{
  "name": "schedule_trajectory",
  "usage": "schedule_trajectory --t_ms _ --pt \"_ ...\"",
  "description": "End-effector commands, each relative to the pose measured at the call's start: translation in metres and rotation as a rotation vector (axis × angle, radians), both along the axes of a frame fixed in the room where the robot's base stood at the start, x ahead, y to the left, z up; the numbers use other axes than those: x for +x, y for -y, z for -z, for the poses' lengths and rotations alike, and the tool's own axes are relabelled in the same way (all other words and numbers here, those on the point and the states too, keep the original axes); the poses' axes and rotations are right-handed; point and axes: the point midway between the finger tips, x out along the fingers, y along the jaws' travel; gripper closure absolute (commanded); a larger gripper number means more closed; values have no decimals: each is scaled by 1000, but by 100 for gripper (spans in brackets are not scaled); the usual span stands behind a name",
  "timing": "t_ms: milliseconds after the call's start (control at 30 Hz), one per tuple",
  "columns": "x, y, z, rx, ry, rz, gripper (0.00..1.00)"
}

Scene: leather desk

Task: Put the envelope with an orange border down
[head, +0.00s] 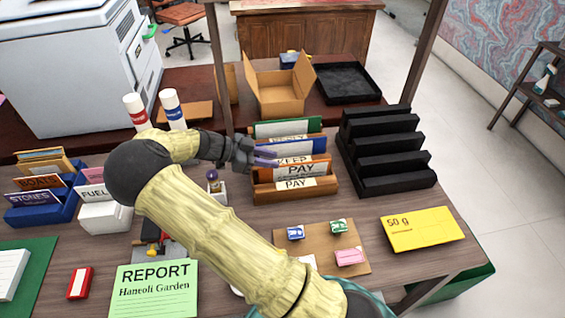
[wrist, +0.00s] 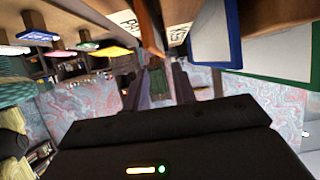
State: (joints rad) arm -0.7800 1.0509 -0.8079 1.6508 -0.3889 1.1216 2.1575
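The envelope with an orange border (head: 318,170) stands upright in the front part of the wooden letter sorter (head: 270,194), behind its front PAY label. In the wrist view an orange edge (wrist: 150,35) shows nearly edge-on beside the label cards. My gripper (head: 260,158) is at the left end of the sorter, close to the envelope's left side. In the wrist view its two dark fingers (wrist: 160,85) stand apart with a gap between them, and I see nothing held. Whether a finger touches the envelope is hidden.
Behind it in the sorter stand a blue-bordered envelope (head: 306,147) and a green-bordered one (head: 308,125). A black stepped rack (head: 390,155) is close on the right. A small holder (head: 216,188) stands left. A yellow 50 g packet (head: 421,229) lies front right.

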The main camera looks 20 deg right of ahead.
Motion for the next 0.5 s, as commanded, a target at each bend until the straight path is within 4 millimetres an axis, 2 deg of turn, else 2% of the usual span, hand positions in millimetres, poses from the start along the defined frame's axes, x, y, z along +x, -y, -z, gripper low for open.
schedule_trajectory --t_ms 100,233,500 --pt "5 -21 -9 0 3 -2 74" --pt "8 -37 -18 0 1 0 74" --pt "10 -47 -24 -1 0 2 74"
